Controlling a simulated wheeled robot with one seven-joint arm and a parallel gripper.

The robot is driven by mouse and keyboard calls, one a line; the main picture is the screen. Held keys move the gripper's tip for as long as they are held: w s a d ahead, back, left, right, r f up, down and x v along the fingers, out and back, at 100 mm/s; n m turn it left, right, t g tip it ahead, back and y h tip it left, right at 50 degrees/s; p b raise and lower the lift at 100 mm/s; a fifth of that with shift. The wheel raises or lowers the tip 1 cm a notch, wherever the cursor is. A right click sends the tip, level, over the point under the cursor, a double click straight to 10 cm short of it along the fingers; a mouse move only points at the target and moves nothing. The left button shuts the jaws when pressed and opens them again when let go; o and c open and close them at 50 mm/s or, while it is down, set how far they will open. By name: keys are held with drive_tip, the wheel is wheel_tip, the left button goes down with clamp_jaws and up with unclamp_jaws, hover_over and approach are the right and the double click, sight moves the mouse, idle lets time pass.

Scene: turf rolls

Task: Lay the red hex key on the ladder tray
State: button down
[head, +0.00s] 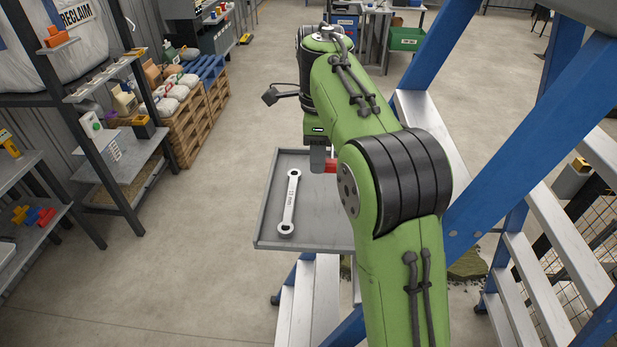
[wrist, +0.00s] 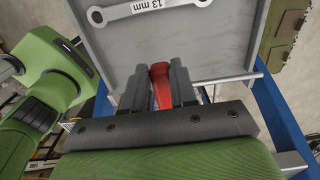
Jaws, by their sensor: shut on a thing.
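The ladder tray (head: 270,213) is a grey, low-rimmed tray at the top of the blue ladder; it also shows in the wrist view (wrist: 218,52). My gripper (wrist: 163,82) is shut on the red hex key (wrist: 161,88), which lies between the two dark fingers. In the head view a bit of the red hex key (head: 331,166) shows beside a finger, over the tray; my arm hides the rest. I cannot tell whether the key touches the tray. A 13 mm wrench (head: 290,203) lies on the tray's left part, apart from the key.
The blue ladder (head: 497,135) with light metal steps stands at the right, close to my arm. Dark shelves (head: 125,165) with goods and wooden pallets (head: 190,133) stand at the left. Bare tray surface shows around the wrench. The floor between shelves and tray is clear.

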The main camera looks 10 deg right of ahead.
drive_tip(key=b, duration=0.1)
hover_over(318, 204)
drive_tip(key=f, duration=0.4)
drive_tip(key=shift+s+f, duration=0.1)
drive_tip(key=shift+s, duration=0.3)
drive_tip(key=f, duration=0.2)
drive_tip(key=w+f+b, duration=0.1)
drive_tip(key=f, duration=0.2)
drive_tip(key=shift+s+r, duration=0.1)
drive_tip(key=shift+s, duration=0.1)
drive_tip(key=shift+f, duration=0.25)
drive_tip(key=c, duration=0.9)
unclamp_jaws()
drive_tip(key=shift+w, duration=0.1)
drive_tip(key=shift+r, duration=0.1)
